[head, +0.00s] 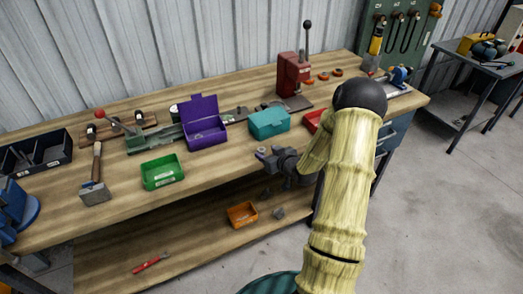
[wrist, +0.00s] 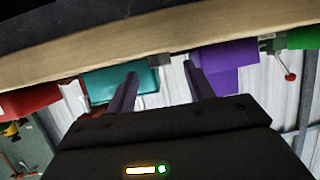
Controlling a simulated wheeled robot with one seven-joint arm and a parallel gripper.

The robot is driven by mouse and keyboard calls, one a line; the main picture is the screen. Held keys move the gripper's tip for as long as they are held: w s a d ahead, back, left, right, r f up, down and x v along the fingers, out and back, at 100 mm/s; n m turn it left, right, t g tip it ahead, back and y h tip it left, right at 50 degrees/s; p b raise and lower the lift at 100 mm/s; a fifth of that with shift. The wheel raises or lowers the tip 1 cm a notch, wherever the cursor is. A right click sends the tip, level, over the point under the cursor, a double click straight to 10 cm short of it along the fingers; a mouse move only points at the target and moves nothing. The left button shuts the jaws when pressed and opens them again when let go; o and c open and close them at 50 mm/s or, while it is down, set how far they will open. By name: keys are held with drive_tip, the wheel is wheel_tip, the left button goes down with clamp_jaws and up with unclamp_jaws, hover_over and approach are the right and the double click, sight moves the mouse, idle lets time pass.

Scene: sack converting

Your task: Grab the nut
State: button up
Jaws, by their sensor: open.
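A small grey ring-like piece, which looks like the nut (head: 261,149), lies on the wooden workbench near its front edge, in front of the teal box; it is too small to be sure. My gripper (head: 262,155) is right by it at the bench's front edge, partly overlapping it in the head view.
The teal box (head: 269,123) and open purple box (head: 204,128) stand just behind. A green bin (head: 162,172) is to the left, a red bin (head: 313,121) to the right. The lower shelf holds an orange bin (head: 242,214) and a grey block (head: 279,213).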

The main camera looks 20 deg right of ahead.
sight(261, 151)
drive_tip(key=x, duration=0.2)
drive_tip(key=shift+w+a+f, duration=0.1)
drive_tip(key=shift+w+a, duration=0.05)
drive_tip(key=shift+w, duration=0.25)
drive_tip(key=shift+c, duration=0.2)
drive_tip(key=c, duration=1)
